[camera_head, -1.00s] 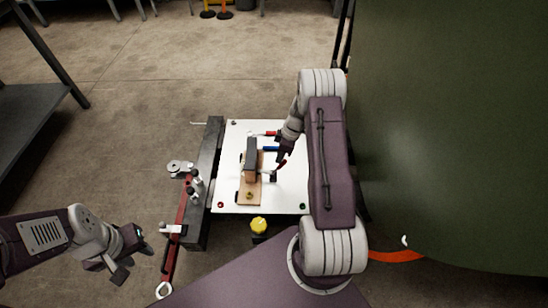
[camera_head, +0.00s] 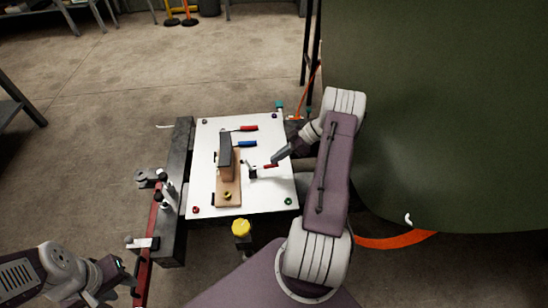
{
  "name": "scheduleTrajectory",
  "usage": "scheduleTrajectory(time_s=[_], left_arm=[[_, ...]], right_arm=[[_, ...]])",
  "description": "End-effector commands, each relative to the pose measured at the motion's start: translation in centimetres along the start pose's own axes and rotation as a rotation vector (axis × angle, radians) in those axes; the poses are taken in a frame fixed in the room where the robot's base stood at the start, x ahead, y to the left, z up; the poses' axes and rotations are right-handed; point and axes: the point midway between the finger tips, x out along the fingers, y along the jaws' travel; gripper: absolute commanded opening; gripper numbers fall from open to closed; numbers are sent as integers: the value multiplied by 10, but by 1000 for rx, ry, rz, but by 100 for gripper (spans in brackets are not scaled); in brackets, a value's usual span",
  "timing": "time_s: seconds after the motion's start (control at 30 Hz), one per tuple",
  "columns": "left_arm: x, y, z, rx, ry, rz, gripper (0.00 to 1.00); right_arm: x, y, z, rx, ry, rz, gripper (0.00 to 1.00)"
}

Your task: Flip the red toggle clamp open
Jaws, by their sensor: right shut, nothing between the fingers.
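The toggle clamp (camera_head: 253,173) stands on the right part of a white board, beside a wooden block. Its red handle (camera_head: 270,166) points right and lies nearly flat, low over the board. My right gripper (camera_head: 274,159) is shut and empty, with its tips just above and beside the red handle; I cannot tell whether they touch it. My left gripper (camera_head: 132,283) is at the lower left, well away from the board, and its fingers are too dark and small to read.
The white board (camera_head: 206,149) also carries a wooden block (camera_head: 229,191) with a dark bar, a red-handled tool (camera_head: 247,128) and a blue-handled tool (camera_head: 246,144). A dark rail (camera_head: 180,151) runs along its left. A yellow knob (camera_head: 241,228) stands in front. A large green panel (camera_head: 450,120) fills the right.

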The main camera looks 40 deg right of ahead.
Motion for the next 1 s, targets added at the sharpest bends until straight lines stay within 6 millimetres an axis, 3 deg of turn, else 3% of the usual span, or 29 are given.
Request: scheduleTrajectory(time_s=[0.5, 0.87, 1.0], left_arm=[[7, 0, 1, 0, 0, 0, 36], [7, 0, 1, 0, 0, 0, 36], [0, 0, 0, 0, 0, 0, 36]], right_arm=[[6, 1, 16, 5, -7, -3, 0], [7, 0, 16, 8, -6, -5, 0], [2, -2, 6, 8, -6, -5, 0]])
